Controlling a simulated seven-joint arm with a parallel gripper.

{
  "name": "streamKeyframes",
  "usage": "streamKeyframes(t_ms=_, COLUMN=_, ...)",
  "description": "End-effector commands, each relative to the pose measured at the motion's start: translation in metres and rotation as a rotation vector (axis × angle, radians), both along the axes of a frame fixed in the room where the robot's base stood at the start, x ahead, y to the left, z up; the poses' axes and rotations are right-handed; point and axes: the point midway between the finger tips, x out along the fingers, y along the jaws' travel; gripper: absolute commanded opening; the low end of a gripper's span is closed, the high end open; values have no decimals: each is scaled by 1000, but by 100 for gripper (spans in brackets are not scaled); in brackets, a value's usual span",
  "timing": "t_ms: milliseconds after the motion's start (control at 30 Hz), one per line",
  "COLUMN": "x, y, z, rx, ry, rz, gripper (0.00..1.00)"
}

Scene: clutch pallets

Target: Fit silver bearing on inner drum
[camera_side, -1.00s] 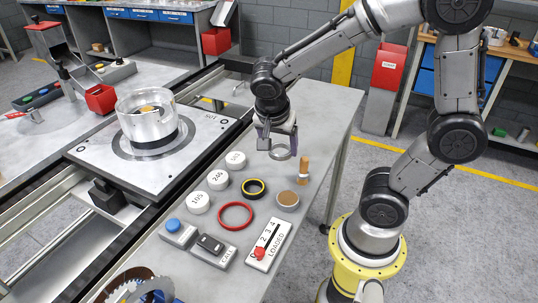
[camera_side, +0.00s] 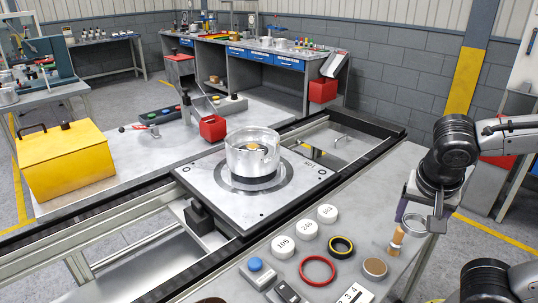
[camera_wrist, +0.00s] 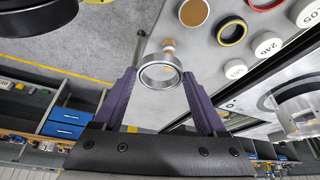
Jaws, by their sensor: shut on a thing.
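The silver bearing (camera_wrist: 160,84) is a plain metal ring. My gripper (camera_wrist: 161,76) is shut on it, with one purple finger on each side. In the side view my gripper (camera_side: 417,222) holds the bearing (camera_side: 404,238) above the right part of the front bench, near a wooden peg (camera_side: 396,240). The drum (camera_side: 252,150) is a shiny, open-topped cylinder with a golden-brown centre, standing on the square pallet plate (camera_side: 200,181) to the left, apart from the gripper. Part of the drum (camera_wrist: 298,110) shows at the right edge of the wrist view. Its inside is partly hidden.
White numbered discs (camera_side: 283,246), a red ring (camera_side: 318,271), a black-yellow ring (camera_side: 341,246) and a brown-topped disc (camera_side: 375,267) lie on the bench between gripper and pallet. A blue button box (camera_side: 257,272) is at the front.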

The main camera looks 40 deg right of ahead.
Motion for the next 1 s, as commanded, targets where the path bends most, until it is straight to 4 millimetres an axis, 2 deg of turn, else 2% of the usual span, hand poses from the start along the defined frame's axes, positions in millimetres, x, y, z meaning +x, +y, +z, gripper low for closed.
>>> streamKeyframes(t_ms=200, x=36, y=26, z=33, rx=1, ry=-5, rz=404, gripper=12)
streamKeyframes(t_ms=467, x=93, y=50, z=75, rx=1, ry=-6, rz=774, gripper=12)
streamKeyframes(t_ms=767, x=174, y=65, z=121, rx=2, ry=-5, rz=1138, gripper=12)
streamKeyframes(t_ms=1000, x=244, y=63, z=148, rx=2, ry=-3, rz=1350, gripper=12)
